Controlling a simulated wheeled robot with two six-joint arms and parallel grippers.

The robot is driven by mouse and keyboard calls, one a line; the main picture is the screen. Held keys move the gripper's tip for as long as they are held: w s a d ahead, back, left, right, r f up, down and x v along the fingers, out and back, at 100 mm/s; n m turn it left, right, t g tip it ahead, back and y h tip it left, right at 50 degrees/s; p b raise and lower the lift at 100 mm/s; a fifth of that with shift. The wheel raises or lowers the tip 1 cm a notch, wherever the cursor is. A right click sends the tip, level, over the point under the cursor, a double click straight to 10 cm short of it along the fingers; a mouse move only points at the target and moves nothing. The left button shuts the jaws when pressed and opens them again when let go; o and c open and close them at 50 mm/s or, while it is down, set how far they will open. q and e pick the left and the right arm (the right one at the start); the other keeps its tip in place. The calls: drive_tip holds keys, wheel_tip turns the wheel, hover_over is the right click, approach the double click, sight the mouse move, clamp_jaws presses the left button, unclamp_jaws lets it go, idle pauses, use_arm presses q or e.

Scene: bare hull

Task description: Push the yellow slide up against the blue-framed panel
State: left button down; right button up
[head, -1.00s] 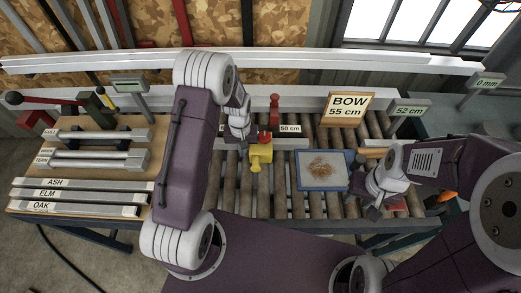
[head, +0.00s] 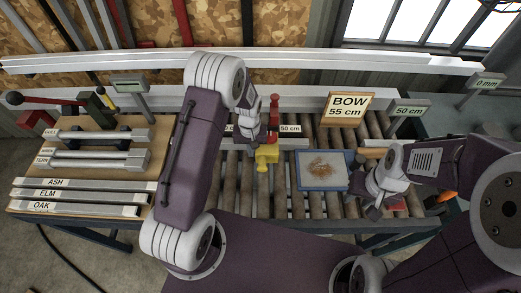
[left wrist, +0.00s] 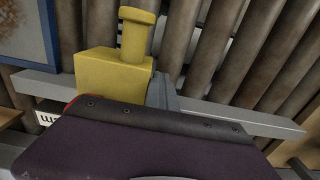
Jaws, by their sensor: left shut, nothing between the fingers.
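The yellow slide (head: 266,155) sits on a grey rail (head: 293,143) that runs across the rollers. The blue-framed panel (head: 323,178) lies on the rollers to its right, with a narrow gap between them. My left gripper (head: 262,136) is shut and empty, at the slide's left and far side. The left wrist view shows the slide (left wrist: 112,70) close beside the grey fingers (left wrist: 163,92); contact looks likely but is partly hidden. The panel's blue edge (left wrist: 50,35) shows at upper left there. My right gripper (head: 374,205) is near the panel's right front corner; its fingers are unclear.
A red clamp (head: 274,105) stands behind the rail. A sign (head: 347,107) reads BOW 55 cm, and a display (head: 409,109) appears to read 50 cm. Labelled bars (head: 75,196) lie on the wooden board at left. Rollers in front of the slide are clear.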

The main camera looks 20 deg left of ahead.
sight(266, 148)
use_arm(q)
drive_tip(key=shift+w+d, duration=0.3)
drive_tip(key=shift+d, duration=0.85)
drive_tip(key=shift+w+d, duration=0.3)
drive_tip(key=shift+d, duration=0.85)
drive_tip(key=shift+w+d, duration=0.3)
drive_tip(key=shift+d, duration=0.85)
drive_tip(key=shift+a, duration=0.15)
drive_tip(key=shift+s+a, duration=0.2)
drive_tip(key=shift+a, duration=0.4)
wheel_tip(266, 148, up, 9)
drive_tip(key=p, duration=0.7)
drive_tip(key=shift+r+p, duration=0.1)
drive_tip(key=shift+p, duration=0.3)
